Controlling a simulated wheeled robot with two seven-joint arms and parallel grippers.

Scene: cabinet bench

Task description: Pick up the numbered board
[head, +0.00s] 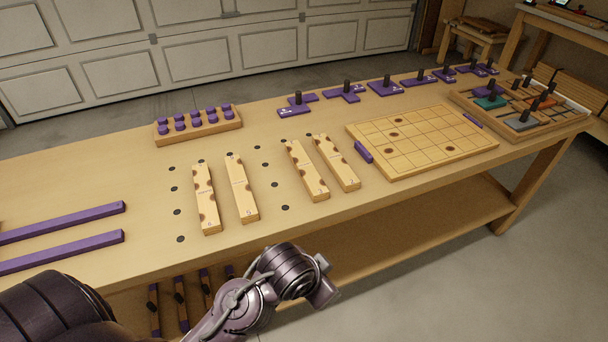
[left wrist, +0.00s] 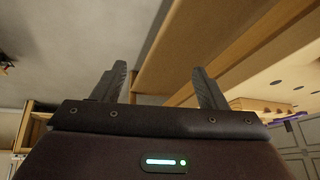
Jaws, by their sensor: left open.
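Several narrow pale wooden boards with dark round marks and small printed numbers lie flat on the bench: a left one (head: 206,199), a second (head: 241,188), a third (head: 307,170) and a fourth (head: 336,162). I cannot tell which of them is the numbered board. My left arm reaches in from the bottom, in front of the bench's near edge. Its fingers cannot be made out in the head view. In the left wrist view my left gripper (left wrist: 158,68) is open and empty, below the bench top's edge. My right gripper is not in view.
A square grid board (head: 420,139) lies at right, beside a tray (head: 480,119) of tools. A peg block (head: 198,125) with purple pegs stands at the back. Purple bars (head: 70,252) lie at left. Purple handled pieces (head: 386,87) line the back edge.

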